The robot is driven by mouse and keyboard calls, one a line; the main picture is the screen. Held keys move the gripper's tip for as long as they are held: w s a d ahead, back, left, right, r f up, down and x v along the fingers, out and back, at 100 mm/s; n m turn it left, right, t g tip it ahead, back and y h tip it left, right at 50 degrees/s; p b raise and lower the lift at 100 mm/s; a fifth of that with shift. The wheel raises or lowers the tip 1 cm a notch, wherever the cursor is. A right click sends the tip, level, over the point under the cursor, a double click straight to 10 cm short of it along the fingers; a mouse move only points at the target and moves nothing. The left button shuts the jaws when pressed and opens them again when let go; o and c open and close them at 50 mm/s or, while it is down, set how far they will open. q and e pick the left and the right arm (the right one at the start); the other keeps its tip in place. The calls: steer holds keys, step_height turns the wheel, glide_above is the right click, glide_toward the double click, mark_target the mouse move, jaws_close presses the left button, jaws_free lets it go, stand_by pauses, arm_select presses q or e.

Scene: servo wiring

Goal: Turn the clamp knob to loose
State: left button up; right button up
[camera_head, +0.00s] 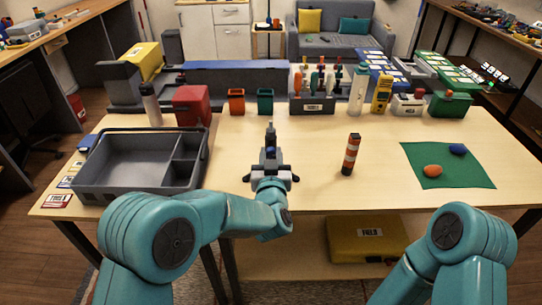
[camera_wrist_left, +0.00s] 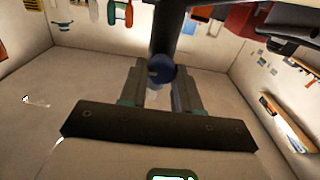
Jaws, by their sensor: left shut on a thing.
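A dark upright clamp (camera_head: 270,131) stands near the middle of the table. Its blue clamp knob (camera_head: 270,153) faces me, between the fingers of my left gripper (camera_head: 270,168). In the left wrist view the round blue knob (camera_wrist_left: 160,69) sits between the two finger tips of my left gripper (camera_wrist_left: 160,84), with the dark post behind it. My left gripper is shut on the knob; its fingers hide the knob's sides. Only the upper links of my right arm show at the lower right; its gripper is out of view.
A grey divided tray (camera_head: 127,192) lies left on the table. A red-and-black striped cylinder (camera_head: 350,155) stands to the right of the clamp. A green mat (camera_head: 465,178) with an orange and a blue lump lies far right. Bins and a tool rack (camera_head: 310,106) line the back.

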arm_select(q)
steer(key=shift+f+b, duration=0.15)
steer(key=shift+b, duration=0.35)
steer(key=n+b, duration=0.2)
steer(key=b, duration=0.1)
steer(key=n+b, duration=0.2)
steer(key=b, duration=0.1)
steer(key=n+b, duration=0.2)
steer(key=b, duration=0.1)
steer(key=shift+a+f+n+b, duration=0.1)
steer(key=shift+f+n+b, duration=0.15)
steer(key=shift+n+b, duration=0.05)
steer(key=n+b, duration=0.7)
steer(key=shift+a+b, duration=0.1)
steer(key=shift+b, duration=0.2)
steer(key=n+b, duration=0.2)
steer(key=n, duration=0.1)
steer(key=shift+r+n+b, duration=0.15)
steer(key=shift+n+b, duration=0.4)
steer(key=shift+n, duration=0.05)
steer(key=o, duration=1.1)
